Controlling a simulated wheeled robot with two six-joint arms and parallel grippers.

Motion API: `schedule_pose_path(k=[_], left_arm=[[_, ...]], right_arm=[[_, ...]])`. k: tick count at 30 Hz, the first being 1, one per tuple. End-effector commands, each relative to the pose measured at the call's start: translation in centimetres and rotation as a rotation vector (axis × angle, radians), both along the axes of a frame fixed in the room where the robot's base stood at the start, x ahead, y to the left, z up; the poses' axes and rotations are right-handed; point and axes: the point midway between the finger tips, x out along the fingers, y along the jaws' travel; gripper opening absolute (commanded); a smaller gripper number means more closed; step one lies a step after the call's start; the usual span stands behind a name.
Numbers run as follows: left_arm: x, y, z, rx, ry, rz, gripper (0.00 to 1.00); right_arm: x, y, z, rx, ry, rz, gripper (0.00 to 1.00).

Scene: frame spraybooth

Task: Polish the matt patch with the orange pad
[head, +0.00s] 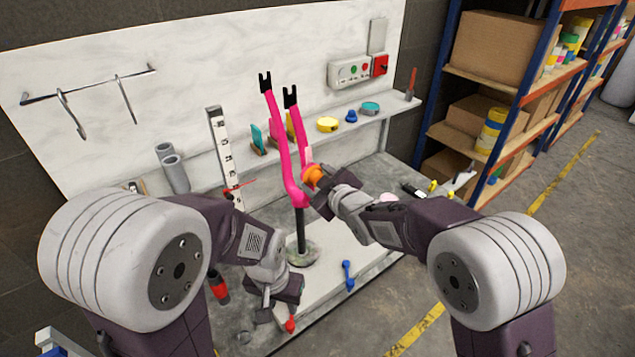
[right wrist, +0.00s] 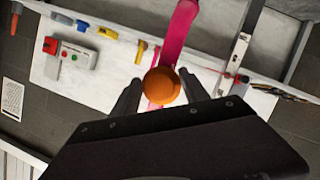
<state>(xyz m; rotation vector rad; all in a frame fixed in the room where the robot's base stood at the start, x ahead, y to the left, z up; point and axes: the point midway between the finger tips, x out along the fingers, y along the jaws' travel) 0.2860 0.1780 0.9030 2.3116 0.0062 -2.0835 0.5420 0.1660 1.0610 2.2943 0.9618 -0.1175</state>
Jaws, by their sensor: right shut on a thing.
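A pink fork (head: 282,140) with two black-tipped prongs stands upright on a black post above a round base. My right gripper (head: 326,186) is shut on the round orange pad (head: 313,175), at the right side of the fork where the prongs meet. In the right wrist view the orange pad (right wrist: 162,86) sits between the fingers, in front of the pink fork (right wrist: 178,35). I cannot tell whether the pad touches it. A paler pink area (head: 308,155) shows just above the pad; the rest of the patch is hidden or unclear. My left gripper (head: 285,310) is low over the bench by a red-tipped thing.
A blue tool (head: 347,275) lies on the bench right of the base. A back shelf (head: 340,127) holds a yellow tin (head: 327,124) and other small items. A ruler-like white upright (head: 222,150) stands left of the fork. Shelving with boxes (head: 500,45) is at right.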

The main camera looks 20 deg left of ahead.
Motion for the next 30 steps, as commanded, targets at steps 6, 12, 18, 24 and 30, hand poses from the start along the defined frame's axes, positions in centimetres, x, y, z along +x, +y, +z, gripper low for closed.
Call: schedule_pose_path(k=[6, 12, 18, 24, 30], left_arm=[[0.0, 0.0, 0.3, 0.000, 0.000, 0.000, 0.36], [0.0, 0.0, 1.9, 0.000, 0.000, 0.000, 0.36], [0.0, 0.0, 2.9, 0.000, 0.000, 0.000, 0.36], [0.0, 0.0, 3.1, 0.000, 0.000, 0.000, 0.36], [0.0, 0.0, 4.7, 0.000, 0.000, 0.000, 0.36]], right_arm=[[0.0, 0.0, 0.5, 0.001, 0.001, 0.000, 0.21], [0.1, 0.1, 2.6, 0.002, -0.001, -0.001, 0.21], [0.1, 0.2, 4.1, 0.001, 0.002, -0.001, 0.21], [0.1, 0.2, 4.4, 0.001, 0.001, 0.000, 0.21], [0.2, 0.2, 6.7, 0.001, -0.002, 0.000, 0.21]])
